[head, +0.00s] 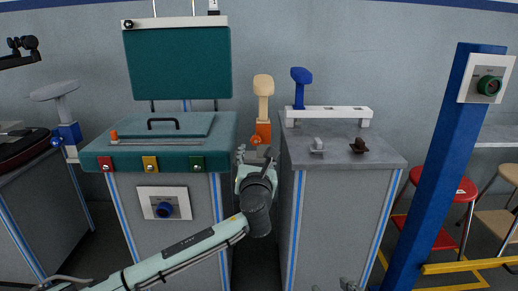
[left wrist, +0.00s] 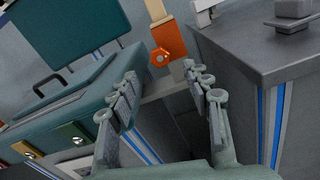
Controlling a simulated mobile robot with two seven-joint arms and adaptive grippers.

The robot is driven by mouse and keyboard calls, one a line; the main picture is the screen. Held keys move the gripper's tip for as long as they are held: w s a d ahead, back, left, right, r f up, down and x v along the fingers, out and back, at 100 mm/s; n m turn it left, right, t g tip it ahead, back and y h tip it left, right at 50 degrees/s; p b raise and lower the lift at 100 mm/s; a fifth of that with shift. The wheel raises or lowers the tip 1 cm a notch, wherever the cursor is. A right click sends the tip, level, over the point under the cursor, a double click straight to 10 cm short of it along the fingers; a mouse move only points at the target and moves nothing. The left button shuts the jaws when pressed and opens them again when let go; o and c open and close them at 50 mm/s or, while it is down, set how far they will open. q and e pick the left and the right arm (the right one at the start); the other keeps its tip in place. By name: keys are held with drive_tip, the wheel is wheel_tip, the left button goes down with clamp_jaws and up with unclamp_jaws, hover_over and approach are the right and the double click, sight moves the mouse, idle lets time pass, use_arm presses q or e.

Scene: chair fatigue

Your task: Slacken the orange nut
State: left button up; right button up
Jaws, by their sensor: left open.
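The orange nut (head: 256,140) sits on the front of an orange bracket (head: 264,128) at the foot of an upright pale wooden post, between two cabinets. In the left wrist view the nut (left wrist: 160,57) shows as a hexagon on the bracket (left wrist: 171,40). My left gripper (head: 256,157) is just below and in front of the nut in the head view. In the left wrist view the left gripper (left wrist: 160,88) is open and empty, and the nut is beyond its fingertips, apart from them. Small grey tips of my right gripper (head: 352,284) show at the bottom edge.
A teal-topped cabinet (head: 160,155) with red, yellow and green tags stands left of the gap. A grey cabinet (head: 340,150) with a white rack (head: 330,112) and small clamps stands right. A blue pillar (head: 432,170) with a green knob is farther right.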

sight(256, 143)
use_arm(q)
drive_tip(key=w, duration=0.5)
drive_tip(key=shift+w+b, duration=0.1)
drive_tip(key=shift+b, duration=0.25)
drive_tip(key=shift+w, duration=0.5)
use_arm(e)
drive_tip(key=a+r, duration=0.1)
drive_tip(key=a+r+t+y, duration=0.1)
drive_tip(key=r, duration=0.1)
drive_tip(key=w+r+t, duration=0.1)
drive_tip(key=shift+a+r, duration=0.2)
drive_tip(key=shift+a, duration=0.2)
use_arm(q)
drive_tip(key=shift+c, duration=0.2)
clamp_jaws()
